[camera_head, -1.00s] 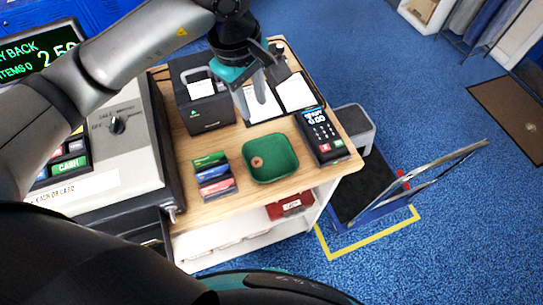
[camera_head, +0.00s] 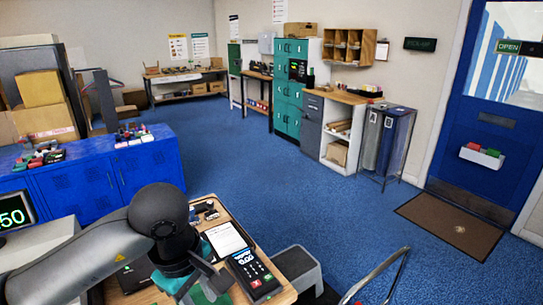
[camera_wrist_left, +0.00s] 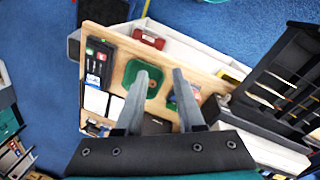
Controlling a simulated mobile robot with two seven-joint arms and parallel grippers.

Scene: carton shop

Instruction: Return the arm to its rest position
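My left arm (camera_head: 85,262) reaches in from the left over the wooden counter (camera_head: 232,215). Its gripper (camera_head: 207,284) points down above the counter, beside the card terminal (camera_head: 252,274). In the left wrist view, the two grey fingers of the gripper (camera_wrist_left: 161,86) stand apart with nothing held between them. The counter (camera_wrist_left: 122,55) lies below them, with the green tray (camera_wrist_left: 133,68) behind the fingers. The card terminal also shows there (camera_wrist_left: 98,60). My right gripper is in neither view.
The cash drawer (camera_wrist_left: 290,95) shows beside the counter in the wrist view. A grey step stool (camera_head: 297,264) stands right of the counter. Blue cabinets (camera_head: 100,180) stand at left, teal lockers (camera_head: 290,85) at the back. Blue floor (camera_head: 300,205) is open in the middle.

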